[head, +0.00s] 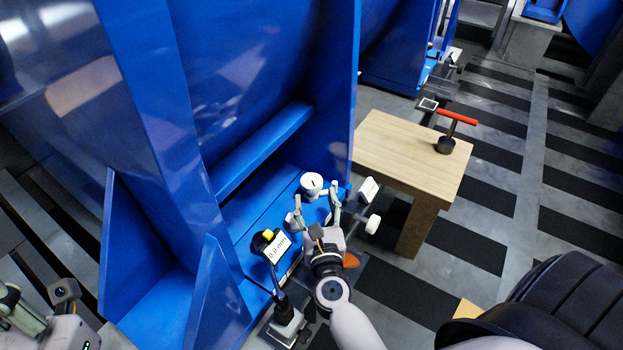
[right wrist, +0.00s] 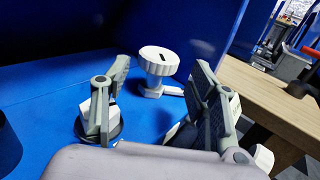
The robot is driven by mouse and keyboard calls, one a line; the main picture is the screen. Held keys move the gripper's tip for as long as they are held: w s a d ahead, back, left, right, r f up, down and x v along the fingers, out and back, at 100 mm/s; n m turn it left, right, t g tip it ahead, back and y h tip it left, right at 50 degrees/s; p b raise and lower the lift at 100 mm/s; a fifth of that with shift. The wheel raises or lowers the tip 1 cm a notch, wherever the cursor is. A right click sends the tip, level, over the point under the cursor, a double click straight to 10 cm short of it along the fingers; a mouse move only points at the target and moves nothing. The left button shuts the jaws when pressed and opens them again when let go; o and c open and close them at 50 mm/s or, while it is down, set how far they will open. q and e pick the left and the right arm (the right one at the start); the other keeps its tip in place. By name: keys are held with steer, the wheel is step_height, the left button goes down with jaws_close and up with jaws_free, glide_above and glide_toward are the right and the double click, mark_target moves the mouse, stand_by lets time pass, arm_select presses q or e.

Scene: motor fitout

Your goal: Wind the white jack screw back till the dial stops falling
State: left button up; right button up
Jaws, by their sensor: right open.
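The white jack screw, with a ribbed round head (head: 311,183), stands on the blue base by the upright plate. In the right wrist view its slotted head (right wrist: 158,62) shows between and just beyond my fingertips. My right gripper (head: 317,207) is open and empty, one finger on each side of the line to the head, with no clear contact. The dial (head: 278,247) is a small white display with a yellow knob, to the left of my right gripper, and reads 0.0 mm. My left gripper (head: 22,315) is partly cut off at the lower left; its jaws are unclear.
The blue machine frame (head: 180,130) rises close on the left and behind. Another white knob (head: 373,223) sits to the right of my right gripper. A wooden table (head: 405,155) beyond holds a red-handled tool (head: 446,143).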

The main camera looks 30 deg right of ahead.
mark_target(313, 189)
steer(key=x, duration=0.7)
steer(key=shift+w, duration=0.1)
steer(key=shift+c, duration=0.4)
steer(key=c, duration=0.8)
